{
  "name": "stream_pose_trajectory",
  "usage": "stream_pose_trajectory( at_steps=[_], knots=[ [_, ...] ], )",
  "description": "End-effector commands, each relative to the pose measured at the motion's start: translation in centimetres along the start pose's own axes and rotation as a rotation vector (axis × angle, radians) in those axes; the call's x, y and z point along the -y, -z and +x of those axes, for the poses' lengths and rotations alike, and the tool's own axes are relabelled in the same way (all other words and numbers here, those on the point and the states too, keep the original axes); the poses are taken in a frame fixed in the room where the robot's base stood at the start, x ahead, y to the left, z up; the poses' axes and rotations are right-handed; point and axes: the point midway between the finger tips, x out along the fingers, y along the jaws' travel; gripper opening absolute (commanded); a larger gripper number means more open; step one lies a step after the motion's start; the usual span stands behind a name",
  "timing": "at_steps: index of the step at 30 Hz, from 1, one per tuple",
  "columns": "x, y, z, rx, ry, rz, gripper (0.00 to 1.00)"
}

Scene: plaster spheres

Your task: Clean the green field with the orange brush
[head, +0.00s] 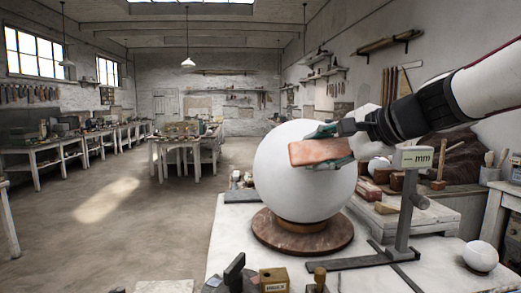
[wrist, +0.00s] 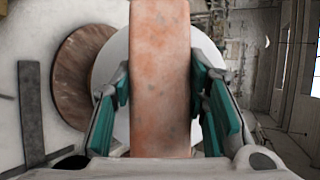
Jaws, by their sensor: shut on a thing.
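My gripper (head: 337,144) is shut on an orange-pink, mottled block (head: 318,152). In the wrist view the block (wrist: 160,75) stands between the green finger pads (wrist: 162,100). It looks like a plain slab; I see no bristles. In the head view the block overlaps the upper right of a large white sphere (head: 285,180). I cannot tell whether they touch. The sphere sits on a round reddish-brown base (head: 275,238), and it shows partly behind the block in the wrist view (wrist: 112,60). I see no green field in either view.
A white worktable (head: 228,225) holds the base. A grey stand with an "mm" display (head: 413,158) rises close right of the sphere. A small white ball (head: 480,256) lies at right. A small labelled box (head: 274,280) and dark tools crowd the front edge. Open floor lies left.

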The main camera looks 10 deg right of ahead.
Motion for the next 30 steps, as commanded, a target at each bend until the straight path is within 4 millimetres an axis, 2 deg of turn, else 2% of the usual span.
stream_pose_trajectory(
  at_steps=[11,23,30],
  knots=[
    [0.0,-0.2,-0.4,0.0,0.0,0.0,0.09],
    [0.1,-2.2,-3.5,0.0,0.0,-0.001,0.09],
    [-0.1,-2.4,-3.6,0.0,-0.001,0.0,0.09]
  ],
)
